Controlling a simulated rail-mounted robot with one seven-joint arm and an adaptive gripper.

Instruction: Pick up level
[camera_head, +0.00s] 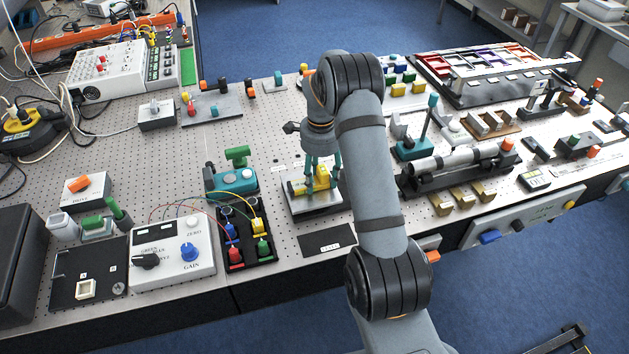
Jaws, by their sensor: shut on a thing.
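The level (297,187) is a small yellow block with dark parts, on or just above a small metal plate (316,207) near the middle of the table. My gripper (321,188) comes down from above and is shut on the level, with its fingers around the yellow body. The arm crosses in front and hides what lies directly to the right. I cannot tell whether the level touches the plate.
A teal device (235,180) and a black tray with coloured plugs (249,240) stand close on the left. A white control box (172,252) is further left. A pipe fixture (455,168) stands on the right. A dark flat plate (327,240) lies in front.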

